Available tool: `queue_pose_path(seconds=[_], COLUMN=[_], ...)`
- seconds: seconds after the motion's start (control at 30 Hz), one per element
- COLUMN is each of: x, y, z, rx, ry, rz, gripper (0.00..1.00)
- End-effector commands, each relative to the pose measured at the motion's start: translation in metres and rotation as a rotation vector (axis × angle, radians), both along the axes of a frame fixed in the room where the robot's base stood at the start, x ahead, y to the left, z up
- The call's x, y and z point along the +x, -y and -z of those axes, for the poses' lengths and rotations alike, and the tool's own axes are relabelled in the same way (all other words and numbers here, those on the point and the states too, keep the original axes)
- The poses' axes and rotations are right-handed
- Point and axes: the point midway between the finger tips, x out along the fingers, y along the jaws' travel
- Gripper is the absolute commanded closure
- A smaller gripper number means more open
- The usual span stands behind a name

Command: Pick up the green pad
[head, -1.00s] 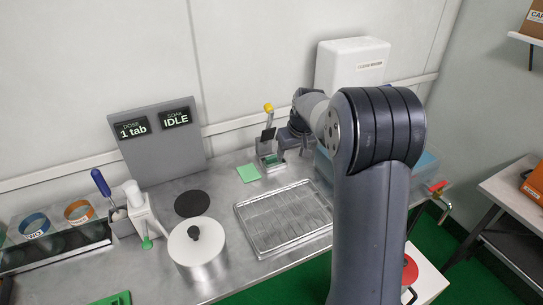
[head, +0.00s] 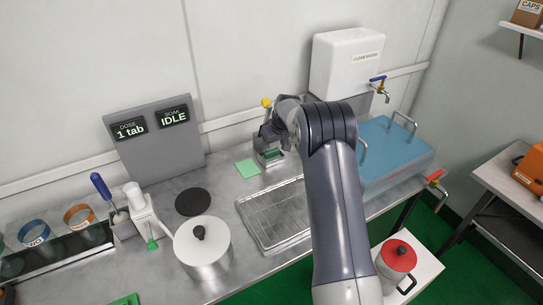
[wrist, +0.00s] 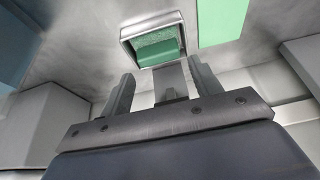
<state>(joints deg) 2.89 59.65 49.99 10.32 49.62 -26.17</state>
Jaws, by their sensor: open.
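A small grey holder (wrist: 126,33) has a textured green block (wrist: 155,46) inside it. In the head view the block (head: 272,154) shows at the back of the counter. A flat light-green square (head: 248,169) lies on the counter just left of the holder; it also shows in the wrist view (wrist: 222,20). I cannot tell which of the two is the green pad. My gripper (wrist: 163,76) is open, its fingers apart and pointing toward the holder. A grey upright strip (wrist: 173,82) shows between the fingers. Neither green thing is between them.
A wire rack tray (head: 275,218) lies in front of the holder. A yellow-knobbed lever (head: 267,102) stands behind my gripper. A blue-lidded tub (head: 395,148) is right of my arm. A lidded steel pot (head: 203,245) and black disc (head: 192,202) are to the left.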

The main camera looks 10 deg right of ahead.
Motion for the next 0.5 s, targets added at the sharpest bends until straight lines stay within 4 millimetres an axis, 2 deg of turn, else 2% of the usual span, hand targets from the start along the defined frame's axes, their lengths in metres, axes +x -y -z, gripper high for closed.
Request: queue_pose_path(seconds=[0.23, 0.5], x=[0.011, 0.015], y=[-0.003, -0.004], z=[0.032, 0.040], rx=[0.000, 0.000], ry=[-0.003, 0.000], rz=[0.000, 0.000], gripper=[0.40, 0.40])
